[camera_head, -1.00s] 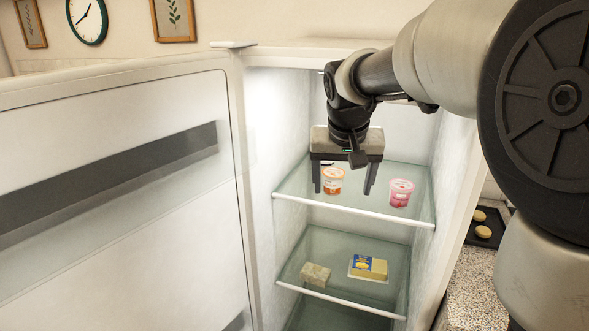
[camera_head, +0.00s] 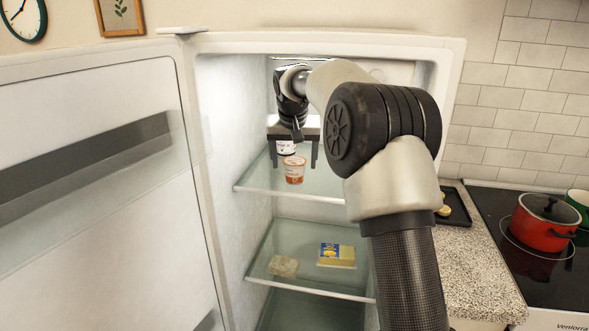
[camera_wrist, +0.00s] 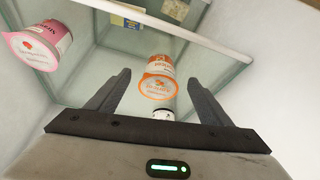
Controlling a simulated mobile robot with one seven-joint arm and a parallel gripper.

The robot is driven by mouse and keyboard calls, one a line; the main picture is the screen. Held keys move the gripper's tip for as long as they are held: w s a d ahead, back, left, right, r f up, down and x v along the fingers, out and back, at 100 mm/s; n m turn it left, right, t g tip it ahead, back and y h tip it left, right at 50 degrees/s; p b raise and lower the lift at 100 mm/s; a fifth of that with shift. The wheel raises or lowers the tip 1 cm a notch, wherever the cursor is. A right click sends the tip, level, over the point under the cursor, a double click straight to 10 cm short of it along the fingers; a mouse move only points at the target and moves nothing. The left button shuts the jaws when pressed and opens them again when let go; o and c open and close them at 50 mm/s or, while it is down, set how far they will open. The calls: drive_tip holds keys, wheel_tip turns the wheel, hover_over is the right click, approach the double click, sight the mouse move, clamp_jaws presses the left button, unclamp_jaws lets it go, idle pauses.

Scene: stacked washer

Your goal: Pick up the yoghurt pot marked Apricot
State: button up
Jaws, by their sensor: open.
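My gripper (camera_head: 293,164) is open above the shelf, pointing down. In the wrist view the orange pot (camera_wrist: 158,86) shows between the two open fingers, with gaps on both sides. A white pot with dark lettering (camera_head: 286,147) stands behind it, partly hidden by the gripper. A pink pot (camera_wrist: 38,46) stands to the left in the wrist view; my arm hides it in the head view.
The fridge door (camera_head: 100,210) stands open at left. The glass shelf (camera_head: 262,188) has a white front edge. The lower shelf holds a yellow-blue pack (camera_head: 337,255) and a pale block (camera_head: 284,266). A red pot (camera_head: 545,222) sits on the hob at right.

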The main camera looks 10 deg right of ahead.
sight(294, 162)
drive_tip(key=shift+w+d, duration=0.1)
drive_tip(key=shift+w, duration=0.15)
drive_tip(key=shift+w+f, duration=0.2)
drive_tip(key=shift+f, duration=0.05)
drive_tip(key=x, duration=0.4)
drive_tip(key=shift+w+d+f, duration=0.1)
drive_tip(key=shift+w+f, duration=0.05)
drive_tip(key=shift+f, duration=0.1)
drive_tip(key=shift+c, duration=0.2)
drive_tip(key=c, duration=1.1)
drive_tip(key=shift+c, duration=0.3)
drive_tip(key=shift+r, duration=0.15)
